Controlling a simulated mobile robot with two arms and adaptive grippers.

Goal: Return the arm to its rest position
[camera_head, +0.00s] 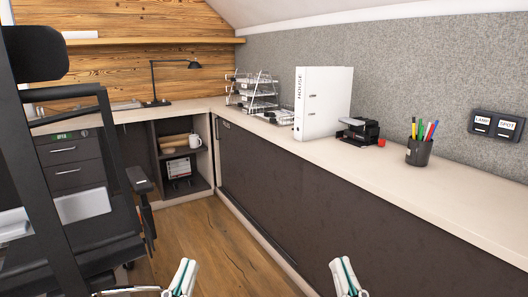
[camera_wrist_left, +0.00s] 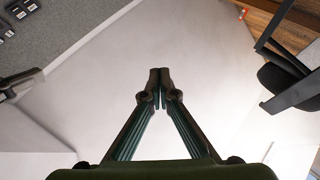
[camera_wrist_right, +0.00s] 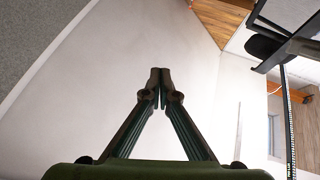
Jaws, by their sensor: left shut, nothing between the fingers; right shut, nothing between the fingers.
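My left gripper (camera_head: 183,277) shows at the bottom of the head view, left of centre, in front of the wooden floor. My right gripper (camera_head: 345,277) shows at the bottom right of centre, in front of the dark cabinet front. Both point up and are empty. In the left wrist view the left gripper's fingertips (camera_wrist_left: 160,76) meet. In the right wrist view the right gripper's fingertips (camera_wrist_right: 160,76) meet too. Neither gripper touches anything. The arms behind them are mostly out of the head view.
A black office chair (camera_head: 100,240) stands close on the left. The wooden floor (camera_head: 205,240) between is clear.

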